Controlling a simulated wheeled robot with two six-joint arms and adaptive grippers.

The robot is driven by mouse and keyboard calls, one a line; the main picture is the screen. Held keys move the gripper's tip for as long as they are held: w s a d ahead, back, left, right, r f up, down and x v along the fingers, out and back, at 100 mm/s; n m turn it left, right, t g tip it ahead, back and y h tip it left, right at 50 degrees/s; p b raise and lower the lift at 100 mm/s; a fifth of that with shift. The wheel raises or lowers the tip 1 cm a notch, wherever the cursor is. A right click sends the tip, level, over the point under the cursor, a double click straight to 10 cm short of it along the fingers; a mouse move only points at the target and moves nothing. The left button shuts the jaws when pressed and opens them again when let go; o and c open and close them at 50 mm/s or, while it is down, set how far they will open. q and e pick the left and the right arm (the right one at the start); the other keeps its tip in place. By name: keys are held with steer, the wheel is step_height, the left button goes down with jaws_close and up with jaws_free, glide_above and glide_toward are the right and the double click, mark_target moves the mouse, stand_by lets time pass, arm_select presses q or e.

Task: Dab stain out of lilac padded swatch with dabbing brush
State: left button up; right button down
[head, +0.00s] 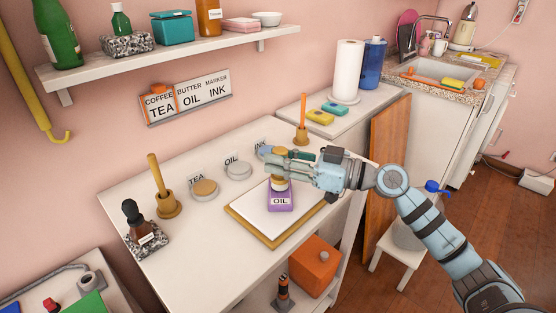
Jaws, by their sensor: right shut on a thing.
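The lilac padded swatch (281,207), with a white OIL label, lies on a white pressing board (262,225) with a wooden edge. My right gripper (272,167) reaches in from the right and is shut on a small brush (280,185) with a pale, round lower end. The brush end is over the far part of the swatch; I cannot tell whether it touches. The gripper and brush hide that part, and no stain shows clearly. My left gripper is not in view.
Wooden holders with upright handles stand at left (168,207) and back right (302,137). A dropper bottle (136,219) stands front left.

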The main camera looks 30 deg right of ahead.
steer(key=shift+f+b, duration=0.35)
steer(key=shift+b, duration=0.05)
steer(key=shift+r, duration=0.1)
stand_by(0.3)
steer(key=shift+r+p, duration=0.35)
steer(key=shift+r, duration=0.3)
steer(key=shift+f, duration=0.1)
steer(key=shift+b, duration=0.35)
steer(key=shift+f+b, duration=0.7)
steer(key=shift+b, duration=0.15)
steer(key=shift+r, duration=0.1)
stand_by(0.3)
